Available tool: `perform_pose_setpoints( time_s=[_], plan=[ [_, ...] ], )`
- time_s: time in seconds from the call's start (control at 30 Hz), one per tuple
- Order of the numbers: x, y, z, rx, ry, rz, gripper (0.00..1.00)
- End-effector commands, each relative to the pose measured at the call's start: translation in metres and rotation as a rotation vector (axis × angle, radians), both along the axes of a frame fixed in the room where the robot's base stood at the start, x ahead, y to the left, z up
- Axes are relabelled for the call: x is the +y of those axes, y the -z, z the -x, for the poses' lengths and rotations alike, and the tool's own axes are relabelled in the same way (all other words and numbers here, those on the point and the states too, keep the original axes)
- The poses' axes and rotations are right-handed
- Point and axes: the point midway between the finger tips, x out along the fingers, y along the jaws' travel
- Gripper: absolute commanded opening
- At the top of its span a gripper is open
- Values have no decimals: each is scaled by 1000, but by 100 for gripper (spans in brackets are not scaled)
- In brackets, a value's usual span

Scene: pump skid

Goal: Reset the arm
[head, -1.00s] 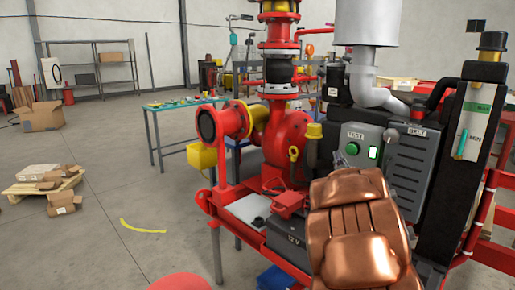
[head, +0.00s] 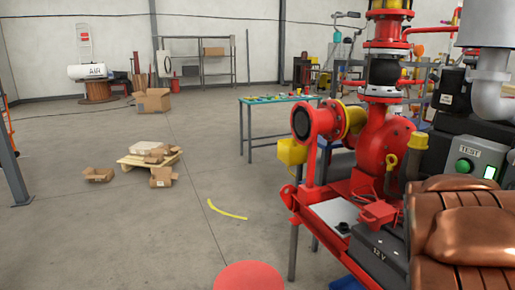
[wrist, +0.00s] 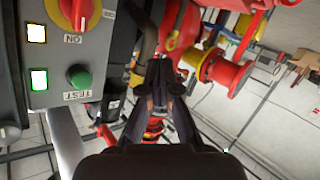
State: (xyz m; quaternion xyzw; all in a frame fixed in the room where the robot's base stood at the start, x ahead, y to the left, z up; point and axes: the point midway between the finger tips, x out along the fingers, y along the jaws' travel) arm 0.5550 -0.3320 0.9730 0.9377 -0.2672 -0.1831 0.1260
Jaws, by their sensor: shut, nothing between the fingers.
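My gripper (wrist: 160,85) shows in the wrist view, its dark fingers together with nothing between them. It points towards the red pump and its pipework (wrist: 218,70) and hangs in the air, apart from the control box. The grey control box (wrist: 70,60) fills the upper left of that view, with a red and yellow knob, a green TEST button and two lit lamps. In the head view the control box (head: 474,158) is at the right edge, partly cut off. I cannot make out my gripper there.
The red pump (head: 388,135) on its red skid frame fills the right of the head view. A 12 V battery (head: 381,252) sits low on the skid. A green-topped table (head: 262,101) stands behind. A pallet with boxes (head: 150,160) is at left. Open floor lies between.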

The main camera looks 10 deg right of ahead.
Motion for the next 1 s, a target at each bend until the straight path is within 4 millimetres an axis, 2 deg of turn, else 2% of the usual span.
perform_pose_setpoints(
  time_s=[0.03,0.27,0.47,0.67,0.8,1.0],
  plan=[
    [16,6,5,41,-3,-38,0],
    [86,51,43,270,-8,-226,0],
    [154,85,95,490,-28,-372,0],
    [222,110,165,734,-62,-492,0],
    [265,120,222,915,-91,-559,0],
    [303,122,291,1124,-121,-607,0]
  ],
)
